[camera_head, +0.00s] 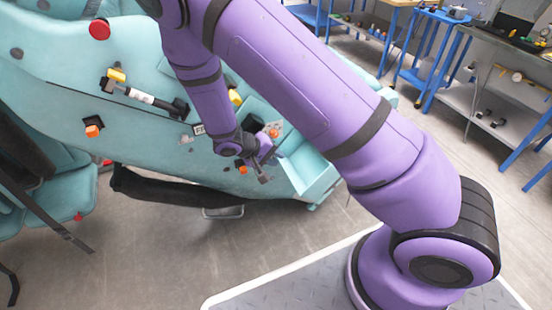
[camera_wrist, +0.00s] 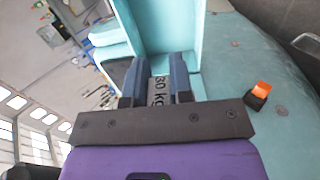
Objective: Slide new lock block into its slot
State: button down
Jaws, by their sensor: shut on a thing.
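My gripper (camera_wrist: 160,77) is shut on a small grey block (camera_wrist: 158,93), which carries dark lettering like "30 kg" and appears to be the lock block. In the wrist view the fingers point toward an open turquoise recess (camera_wrist: 168,30) in the coaster car. In the head view my gripper (camera_head: 264,172) is at the car's lower side, by the box-like turquoise end (camera_head: 312,172). The block is too small to make out there. I cannot tell which opening is its slot, or whether the block touches the car.
The turquoise car body (camera_head: 60,60) fills the left, with a black-and-white cylinder (camera_head: 142,97), an orange-topped knob (camera_head: 93,127) and a red round cap (camera_head: 99,29). An orange-and-black knob (camera_wrist: 258,95) is right of my gripper. A blue workbench (camera_head: 440,60) stands far off.

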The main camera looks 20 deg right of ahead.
jog(key=shift+w, duration=2.5)
jog(key=shift+w, duration=2.5)
jog(key=c, duration=0.9)
grip_release()
jog(key=v, duration=1)
jog(key=shift+a+r, duration=0.3)
